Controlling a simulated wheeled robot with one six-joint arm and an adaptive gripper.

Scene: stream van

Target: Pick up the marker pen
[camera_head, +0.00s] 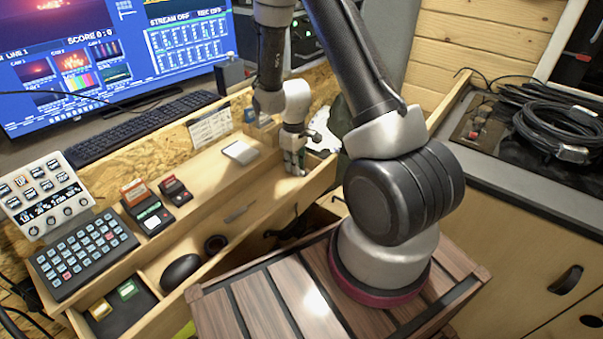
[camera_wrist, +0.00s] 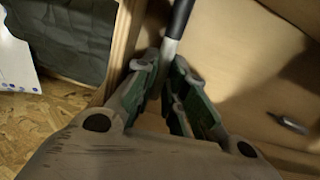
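The marker pen (camera_wrist: 179,22) shows in the wrist view, with a dark upper part and a pale lower part. Its lower part runs down between the fingertips of my gripper (camera_wrist: 168,72). The fingers are drawn close together and the pen fills the narrow gap between them. The fingers hide the pen's lower end. In the head view my gripper (camera_head: 294,160) points down at the right end of the long wooden tray (camera_head: 215,205). I cannot make out the pen there.
Beside the gripper, a pale square item (camera_head: 240,152) lies on the shelf. A small metallic piece (camera_head: 239,213) lies in the tray. A black mouse (camera_head: 180,272) and a tape roll (camera_head: 215,244) are further left. The slatted crate (camera_head: 265,305) stands in front, with cables (camera_head: 560,125) at right.

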